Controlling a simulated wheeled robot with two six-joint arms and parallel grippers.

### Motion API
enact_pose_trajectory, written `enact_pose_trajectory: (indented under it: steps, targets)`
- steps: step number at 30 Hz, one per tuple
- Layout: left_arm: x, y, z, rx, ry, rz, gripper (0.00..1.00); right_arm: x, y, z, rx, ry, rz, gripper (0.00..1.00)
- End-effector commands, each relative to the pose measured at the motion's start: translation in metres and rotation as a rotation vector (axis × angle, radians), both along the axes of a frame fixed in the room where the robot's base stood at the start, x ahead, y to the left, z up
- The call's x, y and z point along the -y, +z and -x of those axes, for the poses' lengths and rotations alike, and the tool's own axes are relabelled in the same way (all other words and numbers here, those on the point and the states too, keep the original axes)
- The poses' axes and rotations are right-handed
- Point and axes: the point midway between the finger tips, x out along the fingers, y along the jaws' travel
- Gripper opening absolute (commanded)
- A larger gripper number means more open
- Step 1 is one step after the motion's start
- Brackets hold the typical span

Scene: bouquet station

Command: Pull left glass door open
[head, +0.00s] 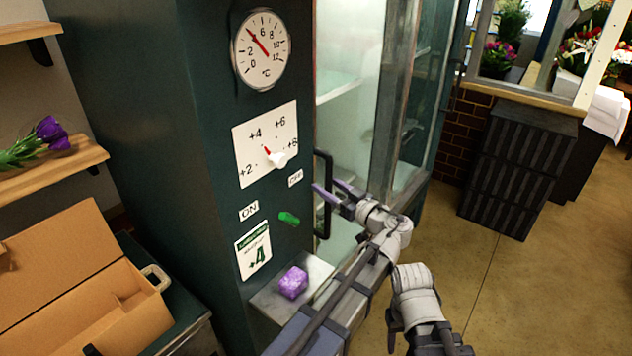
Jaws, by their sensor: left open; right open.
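The left glass door (345,110) is a tall pane on the dark green cooler, with pale shelves behind it. It looks shut, though its edge is hard to judge. Its black upright bar handle (328,222) is on the pane's left side. My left gripper (325,184) is open at the handle's middle. One fingertip crosses in front of the bar and the other is just right of it. I cannot tell whether they touch it. My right arm shows at the bottom right, but its fingers are not visible.
The cooler front carries a round thermometer (261,49), a setting dial (266,144) and a green switch (289,218). A purple block (293,283) sits on a small ledge below. An open cardboard box (70,270) is at the left. Dark crates (517,170) stand at the right beside open floor.

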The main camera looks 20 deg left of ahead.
Motion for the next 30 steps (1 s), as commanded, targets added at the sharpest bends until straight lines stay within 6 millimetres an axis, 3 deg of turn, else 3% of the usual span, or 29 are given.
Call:
enact_pose_trajectory:
  steps: [8,22,30]
  targets:
    - [0.0007,0.0000,-0.0005,0.000,-0.001,0.000,0.55,0.0002,0.0000,0.0003,0.000,0.000,0.000,0.50]
    - [0.0005,0.0000,-0.0004,0.000,0.000,0.000,0.02,0.0002,0.0000,0.0002,0.000,0.000,0.000,0.50]
    - [0.0005,0.0000,-0.0004,0.000,0.000,0.000,0.00,0.0002,0.0000,0.0002,0.000,0.000,0.000,0.50]
